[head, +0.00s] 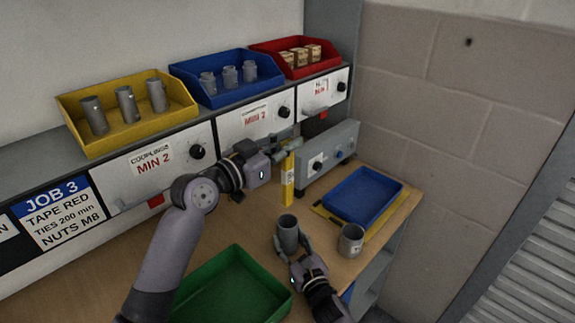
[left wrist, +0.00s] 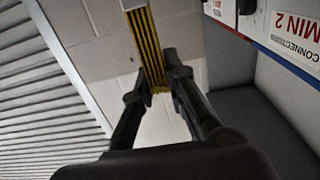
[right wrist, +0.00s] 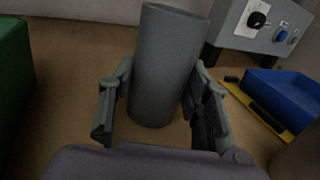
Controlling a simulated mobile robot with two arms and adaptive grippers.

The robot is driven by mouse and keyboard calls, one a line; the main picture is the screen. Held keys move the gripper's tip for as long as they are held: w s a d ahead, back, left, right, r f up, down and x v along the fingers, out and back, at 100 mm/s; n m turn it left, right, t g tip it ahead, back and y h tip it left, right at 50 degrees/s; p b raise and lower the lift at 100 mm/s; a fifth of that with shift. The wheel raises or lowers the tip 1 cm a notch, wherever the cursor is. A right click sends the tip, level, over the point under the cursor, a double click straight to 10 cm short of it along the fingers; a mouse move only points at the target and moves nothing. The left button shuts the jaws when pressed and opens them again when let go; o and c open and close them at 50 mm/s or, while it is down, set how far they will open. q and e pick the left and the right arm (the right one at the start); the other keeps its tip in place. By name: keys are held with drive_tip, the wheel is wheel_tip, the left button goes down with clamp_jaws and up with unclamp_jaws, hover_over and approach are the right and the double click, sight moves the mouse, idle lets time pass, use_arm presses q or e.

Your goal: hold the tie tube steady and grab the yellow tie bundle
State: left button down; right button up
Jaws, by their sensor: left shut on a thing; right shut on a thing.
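The yellow tie bundle (head: 287,186) is upright with a pale label, its lower end just above the tie tube's mouth in the head view. My left gripper (head: 284,150) is shut on it near its upper part. In the left wrist view the bundle (left wrist: 146,45) shows as several yellow strips between the fingertips (left wrist: 157,84). The grey tie tube (head: 288,235) stands upright on the bench. My right gripper (head: 293,254) is shut on the tube low down. The right wrist view shows the tube (right wrist: 163,65) between both fingers; its inside is hidden there.
A grey cup (head: 351,240) stands right of the tube. A blue tray (head: 363,196) lies behind it on a yellow-edged base. A grey control box (head: 328,152) stands behind the bundle. A green bin (head: 232,290) is front left. Yellow, blue and red shelf bins line the back.

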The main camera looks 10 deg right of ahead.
idle(0.3)
drive_tip(key=o, duration=1.2)
drive_tip(key=shift+o, duration=0.2)
